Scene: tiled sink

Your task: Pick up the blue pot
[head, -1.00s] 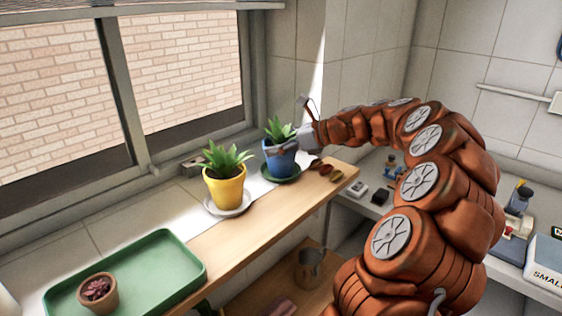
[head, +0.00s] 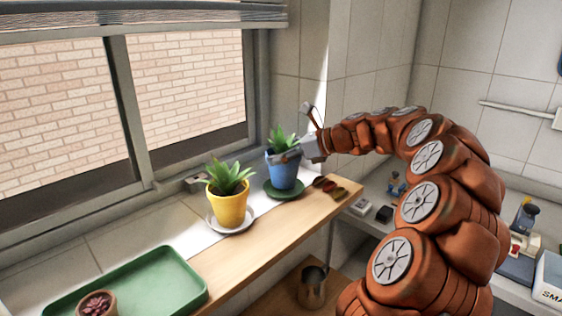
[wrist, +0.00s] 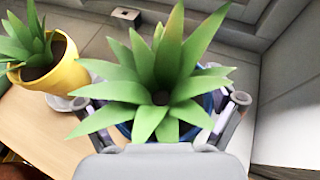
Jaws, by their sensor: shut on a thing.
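The blue pot (head: 284,174) holds a spiky green plant and stands upright at the far end of the wooden shelf. My gripper (head: 290,156) is shut on the blue pot near its rim, from the right. The pot is at its green saucer (head: 284,191); I cannot tell whether it touches or hangs just above it. In the wrist view the plant's leaves hide most of the pot, with a bit of blue rim (wrist: 203,120) showing between the fingers (wrist: 160,103).
A yellow pot (head: 229,209) with a similar plant stands close on the left, on a white saucer (head: 213,224). A green tray (head: 180,280) with a small terracotta pot (head: 97,304) is nearer. Small dark red and olive items (head: 329,186) lie right of the green saucer. The window is behind.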

